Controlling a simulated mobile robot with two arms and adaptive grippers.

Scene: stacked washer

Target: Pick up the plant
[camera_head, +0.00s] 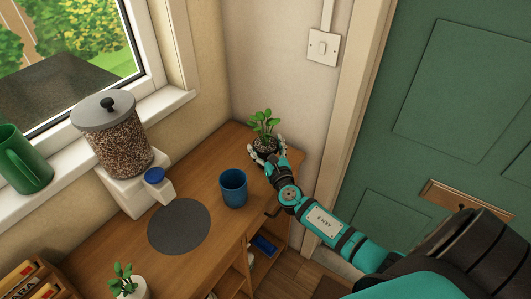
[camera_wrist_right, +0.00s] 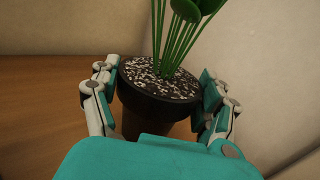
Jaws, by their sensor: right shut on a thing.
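A small green plant (camera_head: 264,124) in a dark pot stands at the far end of the wooden shelf top, near the wall corner. My right gripper (camera_head: 267,147) is around the pot and shut on it. In the right wrist view the plant's pot (camera_wrist_right: 150,105) sits between the two fingers of my right gripper (camera_wrist_right: 160,100), with speckled soil and green stems on top. The pot looks upright; I cannot tell whether it touches the wood. A second plant (camera_head: 127,283) in a white pot stands at the near edge of the head view. My left gripper is not in view.
A blue mug (camera_head: 233,187) stands near my right gripper. A dark round mat (camera_head: 179,226) lies on the wooden top (camera_head: 205,176). A dispenser (camera_head: 122,150) and a green mug (camera_head: 22,160) are on the left. A green door (camera_head: 450,100) is on the right.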

